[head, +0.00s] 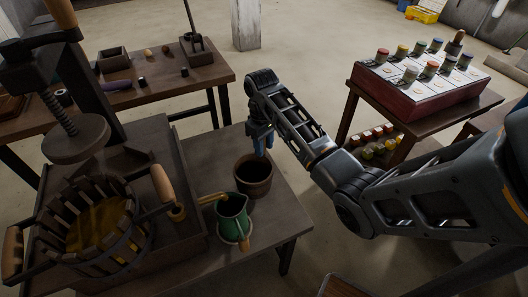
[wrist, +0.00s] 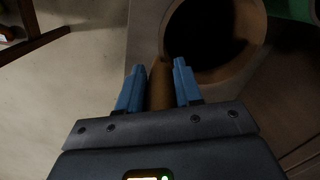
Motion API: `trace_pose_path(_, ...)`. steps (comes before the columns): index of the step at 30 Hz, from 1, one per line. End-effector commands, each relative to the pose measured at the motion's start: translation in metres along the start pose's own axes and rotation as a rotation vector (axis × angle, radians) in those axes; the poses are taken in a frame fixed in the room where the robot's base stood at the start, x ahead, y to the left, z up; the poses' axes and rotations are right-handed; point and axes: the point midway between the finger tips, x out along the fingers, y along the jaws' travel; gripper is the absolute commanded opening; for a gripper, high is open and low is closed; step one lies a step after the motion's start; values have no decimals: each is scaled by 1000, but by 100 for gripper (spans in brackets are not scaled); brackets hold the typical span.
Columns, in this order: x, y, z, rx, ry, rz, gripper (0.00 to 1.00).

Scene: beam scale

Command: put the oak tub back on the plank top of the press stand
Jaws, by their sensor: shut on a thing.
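The oak tub (head: 254,186) is a small round brown vessel with a dark inside, upright over the far right part of the plank top (head: 275,215) of the press stand. I cannot tell whether its base touches the planks. My gripper (head: 262,140) is at the tub's far side. In the wrist view my gripper (wrist: 158,75) has its blue fingers on either side of a narrow brown upright piece at the tub's rim (wrist: 210,77), and is shut on it. The tub's underside is hidden.
A green jug (head: 232,215) stands close to the tub, nearer the front. The slatted press basket (head: 95,225) and its screw fill the left. A side table (head: 160,80) is behind; a red box with jars (head: 420,85) stands right. Bare planks lie right of the jug.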

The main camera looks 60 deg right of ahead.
Motion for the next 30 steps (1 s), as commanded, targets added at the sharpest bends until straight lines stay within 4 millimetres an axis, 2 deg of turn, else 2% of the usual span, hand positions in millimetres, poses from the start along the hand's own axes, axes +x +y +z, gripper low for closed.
trace_pose_path(3,18,1,1,2,-5,-2,0)
trace_pose_path(7,31,1,0,1,-2,-1,0)
trace_pose_path(20,37,0,0,0,-2,-1,0)
trace_pose_path(21,38,0,0,1,-2,-1,37)
trace_pose_path(28,37,0,0,0,-2,-1,60)
trace_pose_path(30,37,0,0,0,-2,-1,60)
